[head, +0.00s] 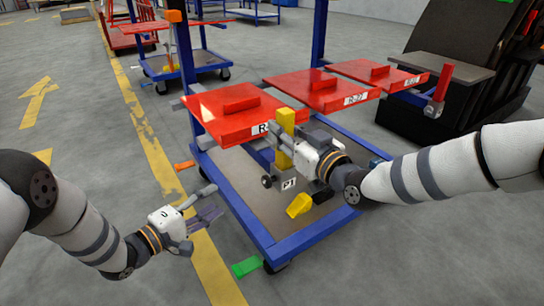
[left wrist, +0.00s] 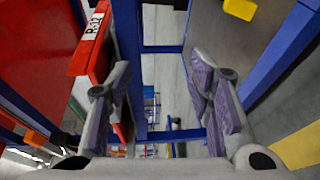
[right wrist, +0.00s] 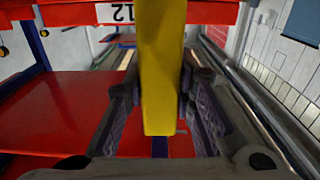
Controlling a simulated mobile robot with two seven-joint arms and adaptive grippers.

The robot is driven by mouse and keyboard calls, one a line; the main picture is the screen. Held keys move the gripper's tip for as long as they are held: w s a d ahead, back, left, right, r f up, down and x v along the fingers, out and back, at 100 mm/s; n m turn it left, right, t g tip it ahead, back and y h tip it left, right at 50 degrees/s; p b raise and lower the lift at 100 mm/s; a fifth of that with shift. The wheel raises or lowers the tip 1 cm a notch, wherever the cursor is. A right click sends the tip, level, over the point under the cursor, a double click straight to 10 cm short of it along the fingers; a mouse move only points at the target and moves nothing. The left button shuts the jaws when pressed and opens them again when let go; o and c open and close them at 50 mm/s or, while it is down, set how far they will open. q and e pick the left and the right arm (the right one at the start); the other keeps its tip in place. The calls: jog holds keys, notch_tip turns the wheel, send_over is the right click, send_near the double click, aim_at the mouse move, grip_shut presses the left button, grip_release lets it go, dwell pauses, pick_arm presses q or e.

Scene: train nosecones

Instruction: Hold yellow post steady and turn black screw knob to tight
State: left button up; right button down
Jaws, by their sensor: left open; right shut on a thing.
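The yellow post (head: 286,125) stands upright on a grey block marked P1 on the blue cart. My right gripper (head: 275,150) is shut on it; in the right wrist view the post (right wrist: 162,65) runs between the fingers. A small black knob (head: 266,181) at the left side of the grey block looks like the screw knob. My left gripper (head: 207,208) is open and empty, left of the cart and apart from the knob. In the left wrist view its fingers (left wrist: 160,80) are wide apart, with nothing between them; I cannot make out the knob there.
Red panels (head: 232,115) stick out above the cart near the post. A yellow part (head: 299,205) sits low in front of the grey block. The cart's blue frame (head: 310,231) and a green pedal (head: 246,267) lie right of my left gripper.

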pick_arm(q)
jog(key=a+f+n+y, duration=0.4)
jog(key=n+y, duration=0.1)
jog(key=n+g+h, duration=0.6)
jog(key=n, duration=0.3)
send_near(264, 182)
jog(key=x, duration=0.8)
jog(key=shift+w+d+f, duration=0.3)
jog(key=shift+w+d, duration=0.05)
jog(key=shift+d, duration=0.05)
grip_shut()
